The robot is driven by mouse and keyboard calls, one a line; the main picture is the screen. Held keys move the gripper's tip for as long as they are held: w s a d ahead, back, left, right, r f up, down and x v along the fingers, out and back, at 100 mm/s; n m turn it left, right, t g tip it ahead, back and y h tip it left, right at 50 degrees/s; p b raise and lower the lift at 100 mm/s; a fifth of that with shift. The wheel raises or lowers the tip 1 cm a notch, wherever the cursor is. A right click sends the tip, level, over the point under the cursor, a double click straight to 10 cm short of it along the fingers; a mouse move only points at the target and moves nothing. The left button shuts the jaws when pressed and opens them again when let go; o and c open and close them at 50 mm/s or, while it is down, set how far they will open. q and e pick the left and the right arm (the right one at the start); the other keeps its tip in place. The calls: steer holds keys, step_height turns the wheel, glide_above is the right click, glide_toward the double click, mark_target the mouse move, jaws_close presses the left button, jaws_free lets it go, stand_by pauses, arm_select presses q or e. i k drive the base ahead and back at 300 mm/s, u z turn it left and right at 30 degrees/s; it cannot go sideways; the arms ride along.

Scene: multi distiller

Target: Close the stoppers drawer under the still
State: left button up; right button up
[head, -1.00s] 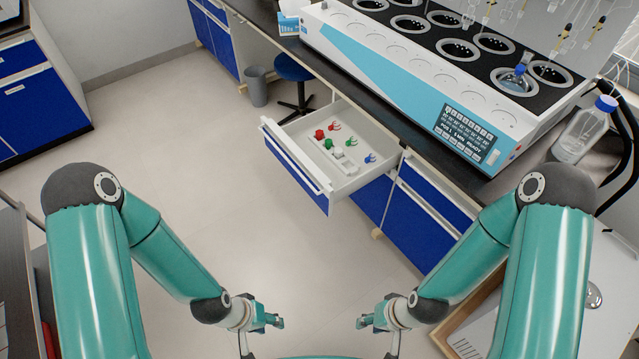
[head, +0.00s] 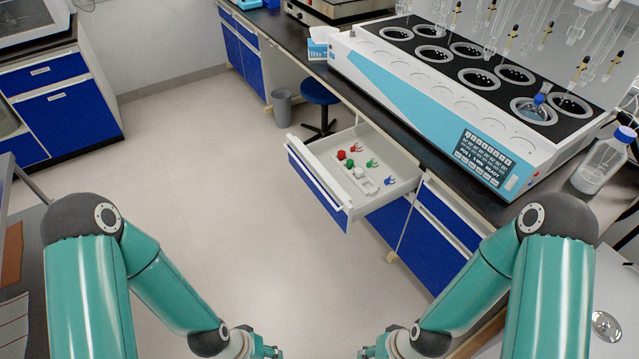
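The stoppers drawer (head: 318,187) stands pulled out from the bench under the still. It has a blue front with a pale handle bar, and its white inside holds red, green, white and blue stoppers and clips. The still (head: 410,90) is a long white and light-blue unit with a black top of round wells, on the bench above the drawer. My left gripper (head: 268,352) and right gripper (head: 368,352) are at the bottom edge of the view, well apart from the drawer. Their fingertips are mostly cut off, so their opening cannot be told.
A blue stool (head: 320,91) and a grey bin (head: 282,106) stand behind the drawer. A blue-capped bottle (head: 603,160) is on the bench at right. Blue cabinets (head: 62,108) stand at far left. The floor (head: 230,220) before the drawer is clear.

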mark_target(347, 198)
steer(key=i, duration=0.8)
steer(key=u, duration=0.35)
steer(key=k, duration=0.8)
steer(key=z, duration=0.5)
steer(key=i, duration=1)
steer(key=u, duration=0.05)
